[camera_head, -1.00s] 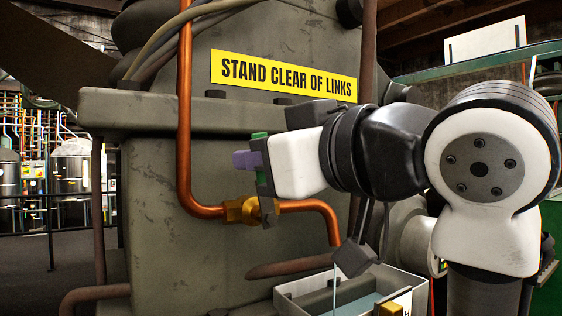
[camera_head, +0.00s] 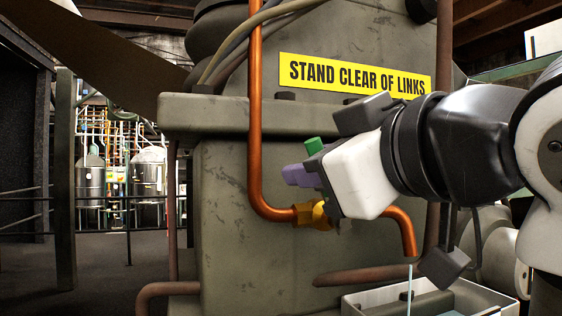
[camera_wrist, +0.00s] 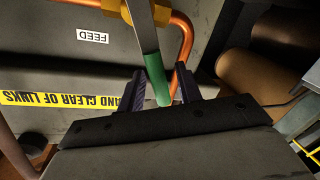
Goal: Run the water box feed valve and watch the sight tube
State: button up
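The feed valve is a brass body (camera_head: 312,214) on a copper pipe, with a grey lever (camera_wrist: 143,30) ending in a green grip (camera_wrist: 154,78). The green grip also shows in the head view (camera_head: 314,145). A white FEED label (camera_wrist: 93,37) is beside the valve. My gripper (camera_wrist: 160,70) has its purple fingers on either side of the green grip, with a gap at both sides, so it looks open. Its fingers also show in the head view (camera_head: 302,176). A thin pale stream (camera_head: 410,283) falls from the pipe end into the open box (camera_head: 352,302). I cannot make out a sight tube.
A large grey-green machine frame (camera_head: 225,215) stands behind the valve and bears a yellow sign (camera_head: 355,78) reading STAND CLEAR OF LINKS. A rusty pipe (camera_head: 365,275) runs below the valve. Open floor (camera_head: 95,268) and railings lie to the left.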

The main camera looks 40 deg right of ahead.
jog(key=shift+s, duration=0.1)
jog(key=s+a+r+b, duration=0.1)
jog(key=s+b, duration=0.3)
jog(key=s, duration=0.9)
jog(key=shift+s+a, duration=0.2)
jog(key=shift+a, duration=0.2)
